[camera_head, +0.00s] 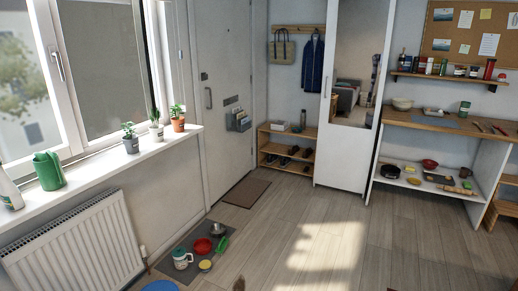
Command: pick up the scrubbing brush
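I cannot make out a scrubbing brush for certain. A small green object (222,244) lies on the right side of a dark grey floor mat (187,268); it is too small to tell whether it is the brush. A small brown object (239,284), cut off by the bottom edge, is also unclear. On the mat with the green object are a white and teal mug-like container (181,261), a red bowl (202,246), a grey bowl (217,229) and a small yellow bowl (205,265). Neither of my grippers is in view.
A radiator (80,245) stands below the windowsill (100,165) with potted plants and a green watering can (48,170). A workbench (440,122) with kitchen items on its lower shelf (425,183) is at right. A shoe rack (285,160) stands behind. The middle floor is clear.

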